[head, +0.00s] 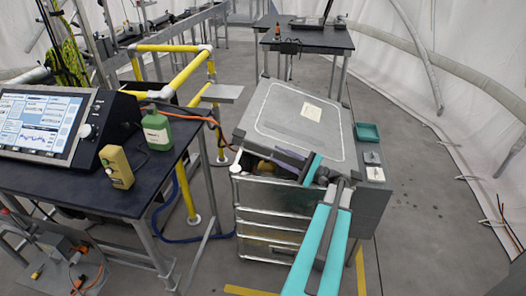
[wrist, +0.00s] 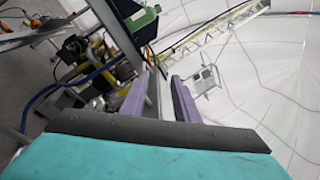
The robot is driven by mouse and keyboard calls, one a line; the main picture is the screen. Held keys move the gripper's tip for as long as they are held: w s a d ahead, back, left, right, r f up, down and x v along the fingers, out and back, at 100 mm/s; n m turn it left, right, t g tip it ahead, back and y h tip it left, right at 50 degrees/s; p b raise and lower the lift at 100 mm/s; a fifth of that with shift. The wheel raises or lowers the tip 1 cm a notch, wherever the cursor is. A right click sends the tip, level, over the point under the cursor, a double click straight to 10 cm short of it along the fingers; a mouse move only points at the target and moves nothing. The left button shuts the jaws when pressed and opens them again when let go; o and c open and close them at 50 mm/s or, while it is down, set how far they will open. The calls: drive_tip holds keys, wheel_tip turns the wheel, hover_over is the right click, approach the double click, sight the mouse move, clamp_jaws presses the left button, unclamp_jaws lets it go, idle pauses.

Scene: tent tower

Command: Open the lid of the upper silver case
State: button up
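The upper silver case (head: 300,118) has a grey lid with a pale outline and a paper label (head: 310,111). The lid looks tilted, with a dark gap under its front edge and something yellowish (head: 266,166) showing there. My gripper (head: 277,156) is at that front edge; its purple fingers lie by the lid's near rim. In the wrist view the two fingers (wrist: 160,88) stand apart, with a thin grey strip between them that looks like the lid seen edge-on. I cannot tell whether either finger touches it.
A silver drawer case (head: 270,220) stands below. A teal tray (head: 367,132) lies to the right on a grey surface. At left, a dark table (head: 100,190) holds a monitor (head: 40,125), a green bottle (head: 157,130) and a yellow device (head: 116,167). Yellow rails (head: 190,75) stand behind it. Floor at right is clear.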

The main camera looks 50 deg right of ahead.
drive_tip(key=b+v, duration=0.1)
drive_tip(key=v, duration=0.5)
drive_tip(key=shift+s, duration=0.3)
drive_tip(key=shift+d+f, duration=0.1)
